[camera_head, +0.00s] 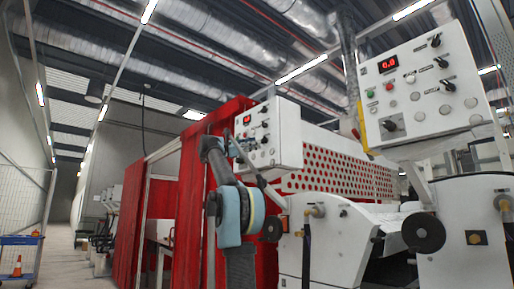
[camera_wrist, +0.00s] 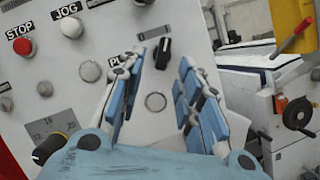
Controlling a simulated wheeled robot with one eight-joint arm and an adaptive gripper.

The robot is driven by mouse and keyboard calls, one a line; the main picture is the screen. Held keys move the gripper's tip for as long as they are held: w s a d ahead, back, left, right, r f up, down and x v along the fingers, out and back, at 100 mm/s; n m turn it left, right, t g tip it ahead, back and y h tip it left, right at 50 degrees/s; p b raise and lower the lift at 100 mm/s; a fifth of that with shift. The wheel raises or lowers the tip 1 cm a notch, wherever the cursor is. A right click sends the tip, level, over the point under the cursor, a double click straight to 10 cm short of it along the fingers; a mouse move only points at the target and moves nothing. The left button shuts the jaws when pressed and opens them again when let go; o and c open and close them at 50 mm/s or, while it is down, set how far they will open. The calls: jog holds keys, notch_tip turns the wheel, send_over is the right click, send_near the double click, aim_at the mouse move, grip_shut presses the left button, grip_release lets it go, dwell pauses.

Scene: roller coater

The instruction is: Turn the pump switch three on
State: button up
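A white control panel (camera_wrist: 90,100) fills much of the wrist view. A black rotary switch (camera_wrist: 163,52) with a light pointer mark stands on it, beside a label starting "PU" (camera_wrist: 117,60), partly covered by a finger. My gripper (camera_wrist: 162,66) has blue-padded fingers spread apart, one on each side of this switch in the picture, and nothing is held. I cannot tell whether a finger touches the switch, nor which number it bears. In the head view my arm reaches to the left side of the panel (camera_head: 287,128), where the gripper is hard to make out.
A red STOP button (camera_wrist: 22,46), a JOG button (camera_wrist: 72,27) and another black knob (camera_wrist: 48,149) share the panel. A second panel (camera_head: 460,100) with a red display stands at right. A red curtain (camera_head: 190,200) hangs behind my arm.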

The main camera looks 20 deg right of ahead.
jog(key=w+v, duration=0.1)
jog(key=v, duration=0.7)
jog(key=shift+s, duration=0.45)
jog(key=shift+f, duration=0.1)
